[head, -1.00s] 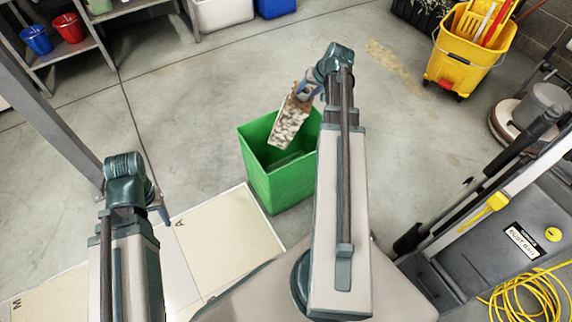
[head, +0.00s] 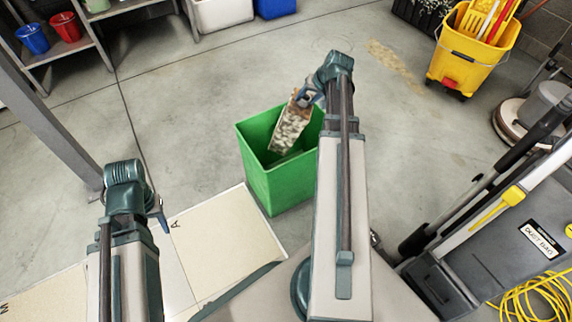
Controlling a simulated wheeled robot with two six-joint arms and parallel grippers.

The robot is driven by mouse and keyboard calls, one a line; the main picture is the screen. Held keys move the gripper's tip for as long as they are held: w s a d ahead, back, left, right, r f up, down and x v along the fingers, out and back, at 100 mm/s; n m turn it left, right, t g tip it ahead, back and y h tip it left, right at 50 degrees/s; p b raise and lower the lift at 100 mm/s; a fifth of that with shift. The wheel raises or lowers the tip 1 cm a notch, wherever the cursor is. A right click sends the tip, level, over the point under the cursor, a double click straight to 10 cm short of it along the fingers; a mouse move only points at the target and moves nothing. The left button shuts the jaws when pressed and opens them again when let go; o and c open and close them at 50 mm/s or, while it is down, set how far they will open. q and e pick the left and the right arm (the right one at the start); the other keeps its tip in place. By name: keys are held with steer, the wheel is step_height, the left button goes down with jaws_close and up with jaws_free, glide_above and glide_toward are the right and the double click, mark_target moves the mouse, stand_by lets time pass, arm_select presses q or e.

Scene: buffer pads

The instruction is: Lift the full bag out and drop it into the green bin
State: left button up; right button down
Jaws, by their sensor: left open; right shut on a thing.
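The full bag (head: 291,128) is a long, mottled brown and white pouch, tilted, with its lower end within the outline of the green bin's opening. My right gripper (head: 305,97) is shut on its upper end. The green bin (head: 285,189) stands on the floor, its right side partly hidden behind my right arm. I cannot tell how deep the bag reaches into it. My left gripper (head: 161,212) is open and empty at the left, above the floor near a pale panel; its fingers are mostly hidden.
A grey machine labelled dust bag (head: 490,245) stands at the right with a yellow cable (head: 540,300) beside it. A yellow mop bucket (head: 468,60) is at the back right. Shelves with a blue bucket (head: 33,39) and a red bucket (head: 66,27) are at the back left. Floor behind the bin is clear.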

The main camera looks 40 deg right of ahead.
steer(key=shift+c, duration=1)
jaws_free()
steer(key=shift+r, duration=0.1)
steer(key=p+v, duration=1.2)
steer(key=v, duration=0.1)
steer(key=shift+s+r, duration=0.25)
steer(key=shift+r, duration=0.05)
